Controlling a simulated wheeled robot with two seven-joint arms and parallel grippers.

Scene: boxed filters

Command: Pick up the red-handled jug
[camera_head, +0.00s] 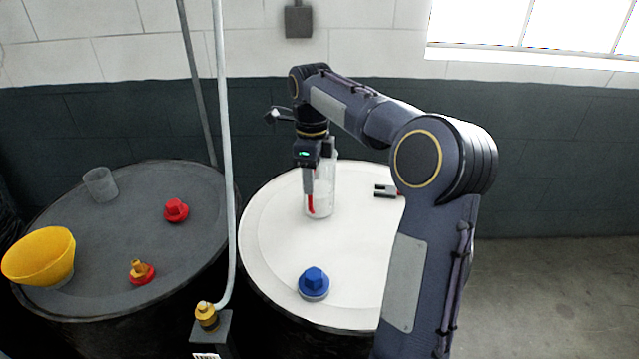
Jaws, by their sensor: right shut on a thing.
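The jug (325,189) is clear and has a red handle (311,204) on its near left side. It stands upright at the back of the white drum top (275,260). My right gripper (310,190) reaches down from above and is shut on the jug at its handle side. The gripper and wrist hide part of the jug's upper left. I cannot tell whether the jug's base touches the drum top. My left gripper does not show.
The dark drum (110,240) at left bears a yellow funnel (40,257), a clear cup (100,184) and red fittings (176,210). A pale upright pipe (226,150) stands between the drums.

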